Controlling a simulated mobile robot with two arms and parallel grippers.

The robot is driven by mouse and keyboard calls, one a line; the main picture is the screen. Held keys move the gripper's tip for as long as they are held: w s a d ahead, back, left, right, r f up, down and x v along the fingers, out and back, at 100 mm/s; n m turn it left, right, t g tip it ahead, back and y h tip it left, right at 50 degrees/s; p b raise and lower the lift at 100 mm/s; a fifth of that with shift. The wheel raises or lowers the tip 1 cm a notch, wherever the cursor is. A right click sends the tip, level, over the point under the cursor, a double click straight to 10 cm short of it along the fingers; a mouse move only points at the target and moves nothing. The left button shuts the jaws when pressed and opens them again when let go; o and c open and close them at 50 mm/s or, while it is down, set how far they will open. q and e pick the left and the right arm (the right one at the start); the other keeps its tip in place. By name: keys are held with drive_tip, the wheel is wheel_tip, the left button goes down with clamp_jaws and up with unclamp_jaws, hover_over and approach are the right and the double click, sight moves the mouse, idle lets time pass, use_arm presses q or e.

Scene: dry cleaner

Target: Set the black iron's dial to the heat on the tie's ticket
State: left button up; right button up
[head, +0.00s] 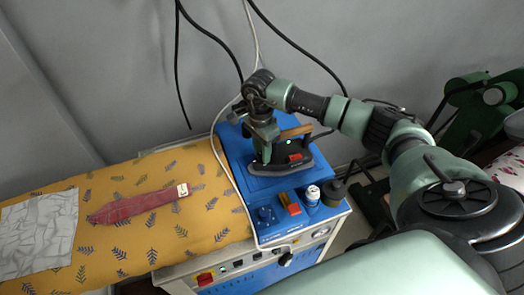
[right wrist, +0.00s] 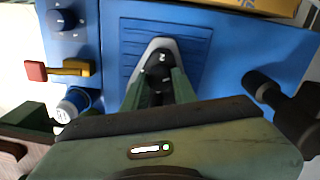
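The dark iron (head: 312,163), with a wooden handle (head: 297,131), stands on the blue station top. My right gripper (head: 264,158) points down over its front part. In the right wrist view the iron's grey nose (right wrist: 166,44) shows, with a black dial (right wrist: 158,72) bearing a small white mark. My right gripper's fingers (right wrist: 160,88) are apart, one on each side of the dial; I cannot tell whether they touch it. The dial's setting is unreadable. The red tie (head: 135,205) lies on the yellow patterned board, with a pale ticket (head: 183,190) at its right end; its print is too small to read. My left gripper is out of view.
Near the blue top's (head: 240,160) front edge stand a blue knob (head: 266,214), a red-and-yellow piece (head: 290,203), a white-and-blue can (head: 312,194) and a dark pot (head: 333,192). A grey cloth (head: 38,232) lies on the board (head: 180,237). Cables hang behind.

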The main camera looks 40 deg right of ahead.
clamp_jaws()
drive_tip(key=shift+f+m+b, duration=0.1)
drive_tip(key=shift+m+b, duration=0.2)
drive_tip(key=shift+b, duration=0.05)
drive_tip(key=shift+f+m+b, duration=0.1)
drive_tip(key=shift+m+b, duration=0.75)
drive_tip(key=shift+m, duration=0.15)
drive_tip(key=shift+m+b, duration=0.6)
drive_tip(key=shift+m, duration=0.4)
drive_tip(key=shift+r+m, duration=0.25)
drive_tip(key=shift+m, duration=0.35)
drive_tip(key=o, duration=1)
unclamp_jaws()
